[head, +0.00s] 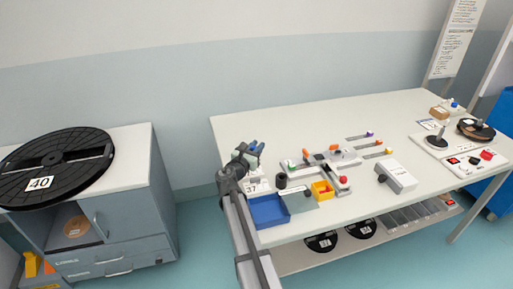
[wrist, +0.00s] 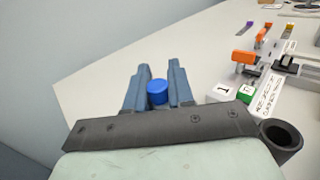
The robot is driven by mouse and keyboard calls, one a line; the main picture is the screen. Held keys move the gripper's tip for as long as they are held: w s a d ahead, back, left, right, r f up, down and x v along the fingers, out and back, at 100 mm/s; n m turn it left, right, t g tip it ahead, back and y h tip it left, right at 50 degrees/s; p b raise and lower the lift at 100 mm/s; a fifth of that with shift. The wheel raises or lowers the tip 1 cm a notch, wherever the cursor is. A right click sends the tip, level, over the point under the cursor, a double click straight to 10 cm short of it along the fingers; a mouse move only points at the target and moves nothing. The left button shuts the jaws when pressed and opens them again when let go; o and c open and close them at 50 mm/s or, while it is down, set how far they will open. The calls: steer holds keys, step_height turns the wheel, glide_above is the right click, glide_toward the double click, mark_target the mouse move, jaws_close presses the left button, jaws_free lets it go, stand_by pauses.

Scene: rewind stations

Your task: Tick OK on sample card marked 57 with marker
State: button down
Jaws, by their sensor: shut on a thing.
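My gripper (head: 254,148) is raised over the left end of the long white table. In the wrist view my gripper (wrist: 158,88) is shut on the marker, whose round blue end (wrist: 157,90) shows between the two blue fingers. The marker's tip is hidden.
A blue tray (head: 268,212) is at the table's front left edge. A black cup (head: 282,181) and a yellow bin (head: 322,190) stand nearby. A grey fixture (head: 330,160) with coloured knobs is right of them. The table's back left is clear.

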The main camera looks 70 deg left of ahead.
steer(key=shift+f, duration=0.55)
stand_by(1.0)
steer(key=shift+r, duration=0.1)
step_height(320, 180, up, 7)
stand_by(1.0)
steer(key=shift+w, duration=0.1)
